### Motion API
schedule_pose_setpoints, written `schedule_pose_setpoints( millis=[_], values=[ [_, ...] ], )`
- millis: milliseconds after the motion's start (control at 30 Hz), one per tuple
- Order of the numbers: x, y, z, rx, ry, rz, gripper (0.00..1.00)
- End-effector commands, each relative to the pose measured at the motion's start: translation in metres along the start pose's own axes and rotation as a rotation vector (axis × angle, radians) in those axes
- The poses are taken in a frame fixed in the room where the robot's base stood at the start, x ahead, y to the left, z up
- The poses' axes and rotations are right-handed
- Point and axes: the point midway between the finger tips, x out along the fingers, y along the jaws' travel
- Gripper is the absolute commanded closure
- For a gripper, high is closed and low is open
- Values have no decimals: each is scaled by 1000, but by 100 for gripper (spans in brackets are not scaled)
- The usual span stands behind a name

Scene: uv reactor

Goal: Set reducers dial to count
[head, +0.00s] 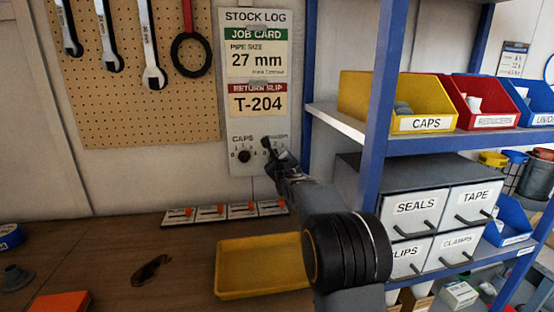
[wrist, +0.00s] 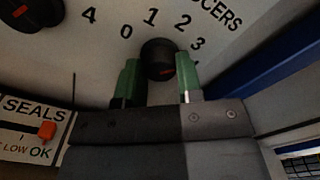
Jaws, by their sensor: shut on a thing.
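The stock log board (head: 254,60) hangs on the wall, with a job card reading 27 mm and a return slip reading T-204. In the head view my gripper (head: 271,151) hides most of that dial. The red reducers bin (head: 487,101) holds a few whitish pieces; their count is unclear.
The caps dial (head: 243,156) is just left of my gripper. Below the board is a row of labelled switches (head: 225,213) with orange parts. A yellow tray (head: 232,270) lies on the bench. A blue shelf post (head: 382,100) stands close on the right.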

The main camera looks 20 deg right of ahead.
Motion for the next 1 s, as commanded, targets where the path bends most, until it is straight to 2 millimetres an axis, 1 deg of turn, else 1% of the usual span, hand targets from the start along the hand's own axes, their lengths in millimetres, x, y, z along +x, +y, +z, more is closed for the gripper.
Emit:
schedule_pose_setpoints(
  millis=[367,400,633,667,867,1000],
  values=[
    [0,-1,1,3,-2,-2,90],
    [0,-1,1,3,-2,-2,65],
    [0,0,0,3,-1,-1,43],
    [0,0,0,3,-1,-1,41],
    [0,0,0,3,0,0,41],
    [-7,-1,0,3,-1,-1,41]
  ],
)
